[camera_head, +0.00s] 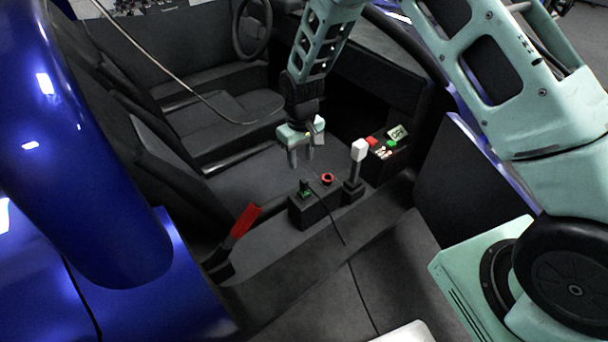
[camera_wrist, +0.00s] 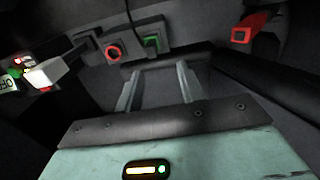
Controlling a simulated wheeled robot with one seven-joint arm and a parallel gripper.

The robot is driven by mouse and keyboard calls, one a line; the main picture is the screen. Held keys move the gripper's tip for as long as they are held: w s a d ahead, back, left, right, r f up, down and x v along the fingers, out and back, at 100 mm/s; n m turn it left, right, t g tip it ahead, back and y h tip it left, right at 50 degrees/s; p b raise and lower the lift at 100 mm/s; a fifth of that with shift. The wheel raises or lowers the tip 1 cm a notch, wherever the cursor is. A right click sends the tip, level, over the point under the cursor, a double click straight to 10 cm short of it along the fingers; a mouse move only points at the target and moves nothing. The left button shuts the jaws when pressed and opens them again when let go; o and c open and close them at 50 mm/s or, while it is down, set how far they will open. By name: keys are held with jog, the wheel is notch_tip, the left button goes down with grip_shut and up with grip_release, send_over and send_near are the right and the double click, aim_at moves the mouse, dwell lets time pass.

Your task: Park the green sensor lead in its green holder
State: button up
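A black box (camera_head: 316,208) stands on the console between the seats. It bears a green-marked fitting (camera_head: 305,189) and a red ring (camera_head: 327,179). The green fitting also shows in the wrist view (camera_wrist: 151,42), with the red ring (camera_wrist: 113,52) to its left. A thin black cable (camera_head: 342,237) runs from near the green fitting across the console; in the wrist view the cable (camera_wrist: 129,14) comes down between the two. I cannot tell whether a plug sits in the green fitting. My gripper (camera_head: 301,163) is open and empty, above and behind the box; its fingers also show in the wrist view (camera_wrist: 157,78).
A white-topped lever (camera_head: 359,152) stands right of the box. A panel (camera_head: 385,158) with buttons and an OFF display lies beyond it. A red-handled lever (camera_head: 244,220) rises at the left. Seats (camera_head: 212,125) and the car's blue body (camera_head: 110,150) surround the area.

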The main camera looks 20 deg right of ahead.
aim_at(304, 180)
jog(key=f, duration=0.1)
jog(key=d+f, duration=0.1)
jog(key=w+f, duration=0.1)
jog(key=shift+w+d+f+b, duration=0.1)
jog(key=shift+d+f+b, duration=0.2)
jog(key=shift+f, duration=0.1)
notch_tip(304, 180, down, 5)
jog(key=b, duration=0.4)
jog(key=shift+a+f, duration=0.1)
jog(key=shift+f+b, duration=0.85)
jog(key=shift+f, duration=0.85)
grip_shut()
jog(key=shift+r+p, duration=0.7)
jog(key=shift+r, duration=0.05)
jog(key=shift+r+p, duration=1.6)
jog(key=shift+r, duration=0.45)
